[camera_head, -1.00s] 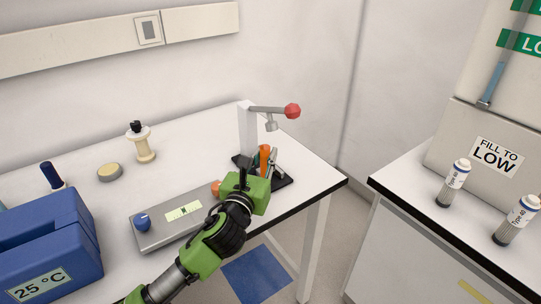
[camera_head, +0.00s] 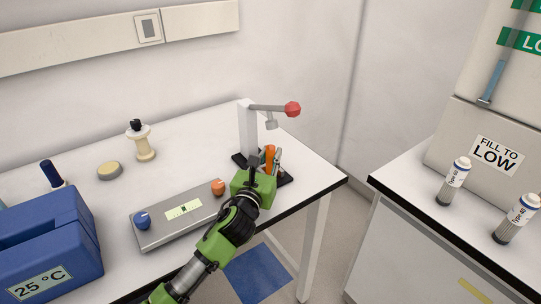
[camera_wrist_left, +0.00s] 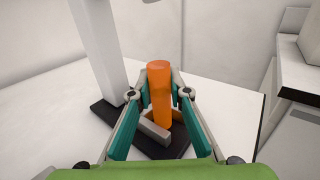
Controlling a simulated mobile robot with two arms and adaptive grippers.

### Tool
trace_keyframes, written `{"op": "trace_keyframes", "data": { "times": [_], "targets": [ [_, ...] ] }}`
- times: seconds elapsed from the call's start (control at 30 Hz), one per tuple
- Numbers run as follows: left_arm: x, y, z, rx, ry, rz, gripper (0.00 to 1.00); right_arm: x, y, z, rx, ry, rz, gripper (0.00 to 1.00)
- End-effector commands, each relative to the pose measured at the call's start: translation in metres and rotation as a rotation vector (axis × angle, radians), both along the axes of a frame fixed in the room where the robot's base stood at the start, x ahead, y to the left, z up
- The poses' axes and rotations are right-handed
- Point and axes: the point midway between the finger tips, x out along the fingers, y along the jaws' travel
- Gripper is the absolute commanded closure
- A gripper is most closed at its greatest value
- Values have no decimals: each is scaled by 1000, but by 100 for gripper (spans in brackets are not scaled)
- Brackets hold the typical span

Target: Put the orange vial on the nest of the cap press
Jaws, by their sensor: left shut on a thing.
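The orange vial (camera_head: 269,156) stands upright over the black base of the cap press (camera_head: 247,135), in front of its white column. My left gripper (camera_head: 272,160) is shut on the vial. In the left wrist view the vial (camera_wrist_left: 159,92) is between the two fingertips (camera_wrist_left: 160,94). The grey angled nest (camera_wrist_left: 152,132) is on the black base around the vial's lower end. I cannot tell whether the vial's bottom touches the base. The press lever with a red knob (camera_head: 292,109) is raised above. My right gripper is not in view.
A grey device (camera_head: 178,218) with blue and orange knobs lies left of my left gripper. A blue box marked 25 °C (camera_head: 50,245) stands at the front left. A cream bottle (camera_head: 143,145) and a round tin (camera_head: 109,171) stand behind. The table's edge (camera_head: 325,192) is close on the right.

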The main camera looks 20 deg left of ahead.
Motion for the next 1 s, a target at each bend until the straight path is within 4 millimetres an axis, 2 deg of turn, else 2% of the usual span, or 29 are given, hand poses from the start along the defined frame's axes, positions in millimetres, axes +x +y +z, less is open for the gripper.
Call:
{"op": "trace_keyframes", "data": {
  "times": [0.03,0.1,0.53,0.67,1.0],
  "targets": [
    [0,0,-1,0,1,0,78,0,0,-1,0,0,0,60],
    [0,0,-1,0,1,0,66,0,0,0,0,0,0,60],
    [-4,0,1,1,1,0,66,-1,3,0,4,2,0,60],
    [-22,0,0,1,2,-1,66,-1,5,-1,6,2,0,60],
    [-90,-1,0,1,2,-1,66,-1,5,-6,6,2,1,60]
  ]
}}
